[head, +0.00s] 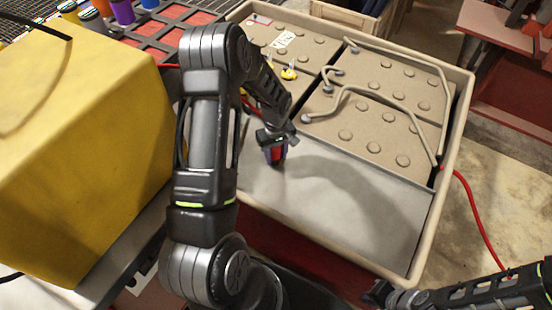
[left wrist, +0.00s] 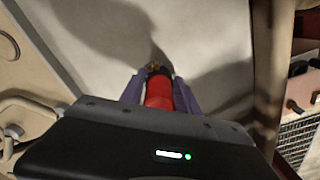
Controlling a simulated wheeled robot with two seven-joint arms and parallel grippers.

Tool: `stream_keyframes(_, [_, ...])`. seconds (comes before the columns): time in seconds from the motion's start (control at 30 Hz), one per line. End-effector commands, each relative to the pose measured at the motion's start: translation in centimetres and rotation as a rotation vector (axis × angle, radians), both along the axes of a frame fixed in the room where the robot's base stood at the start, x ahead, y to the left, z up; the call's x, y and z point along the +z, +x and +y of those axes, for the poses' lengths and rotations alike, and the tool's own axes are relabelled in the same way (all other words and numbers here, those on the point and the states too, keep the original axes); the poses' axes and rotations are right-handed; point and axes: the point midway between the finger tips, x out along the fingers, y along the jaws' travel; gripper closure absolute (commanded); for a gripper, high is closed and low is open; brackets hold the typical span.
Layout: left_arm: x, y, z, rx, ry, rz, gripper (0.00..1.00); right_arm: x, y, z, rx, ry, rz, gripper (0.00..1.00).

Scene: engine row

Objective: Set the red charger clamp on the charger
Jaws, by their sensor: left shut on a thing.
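The red charger clamp (head: 274,153) is between the fingers of my left gripper (head: 276,160), over the grey panel in the battery tray. In the left wrist view the clamp's red body (left wrist: 158,93) lies between the two fingers, its dark and brassy tip pointing away from the wrist. My left gripper is shut on it. A big yellow box (head: 85,150) stands at the left; I cannot tell for sure that it is the charger. My right arm is at the bottom right; its gripper (head: 380,293) is dark and partly cut off, so its jaws are unclear.
The beige tray (head: 456,130) holds battery blocks (head: 375,125) with grey pipes and small yellow caps (head: 289,73). Its near grey panel (head: 340,205) is bare. A red cable (head: 478,225) hangs outside the tray's right side. Coloured cylinders (head: 122,12) stand at the top left.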

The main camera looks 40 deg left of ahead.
Motion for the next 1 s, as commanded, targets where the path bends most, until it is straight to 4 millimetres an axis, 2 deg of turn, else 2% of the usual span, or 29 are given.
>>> stream_keyframes(0.03, [-0.67,0.09,-0.02,0.000,0.000,-0.002,1.00,-0.56,-0.01,0.00,0.000,0.000,0.000,1.00])
stream_keyframes(0.43, [-0.97,0.08,-0.02,0.000,0.000,-0.001,1.00,-0.78,0.01,0.00,0.000,0.000,0.000,1.00])
stream_keyframes(0.47, [-0.90,0.03,-0.03,0.000,0.000,-0.001,0.60,-0.69,0.00,0.00,0.000,0.000,0.000,1.00])
stream_keyframes(0.73, [-0.84,0.02,-0.04,0.000,0.000,0.000,0.39,-0.62,0.01,0.00,0.000,0.000,0.000,1.00])
stream_keyframes(1.0, [-0.72,0.03,-0.04,0.000,0.000,-0.001,0.39,-0.51,0.00,0.00,0.000,0.000,0.000,1.00])
